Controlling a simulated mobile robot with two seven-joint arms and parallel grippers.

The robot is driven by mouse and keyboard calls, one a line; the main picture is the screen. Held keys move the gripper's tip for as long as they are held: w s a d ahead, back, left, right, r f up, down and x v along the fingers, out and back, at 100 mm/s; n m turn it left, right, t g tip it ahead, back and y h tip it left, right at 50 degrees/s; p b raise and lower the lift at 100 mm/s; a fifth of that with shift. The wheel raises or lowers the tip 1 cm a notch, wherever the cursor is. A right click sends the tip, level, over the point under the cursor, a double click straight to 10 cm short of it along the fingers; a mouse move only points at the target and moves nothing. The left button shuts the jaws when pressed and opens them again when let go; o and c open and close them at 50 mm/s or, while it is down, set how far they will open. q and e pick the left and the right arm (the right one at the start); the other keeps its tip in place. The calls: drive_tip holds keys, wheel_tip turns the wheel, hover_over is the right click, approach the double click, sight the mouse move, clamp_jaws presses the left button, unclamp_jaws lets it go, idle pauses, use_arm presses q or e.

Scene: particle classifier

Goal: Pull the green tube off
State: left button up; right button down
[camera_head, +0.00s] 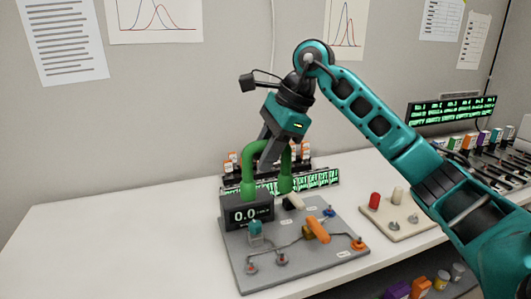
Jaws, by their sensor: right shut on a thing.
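The green tube (249,173) stands as an upside-down U at the back of the grey device board (325,263). Its left leg comes down behind the display reading 0.0, and its right leg comes down beside it. My right gripper (269,150) comes from above and is shut on the green tube near its top. The fingers hide part of the tube's upper bend. I cannot tell whether the lower ends of the tube are seated. My left gripper is not in view.
The board carries an orange handle (318,230), a teal knob (255,228) and several small valves. A beige plate (398,222) with a red and a cream peg stands to the right. Racks with small coloured items line the back right. The table's left side is clear.

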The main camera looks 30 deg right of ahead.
drive_tip(key=shift+r+p, duration=1.4)
drive_tip(key=shift+r, duration=0.6)
drive_tip(key=shift+r, duration=1.55)
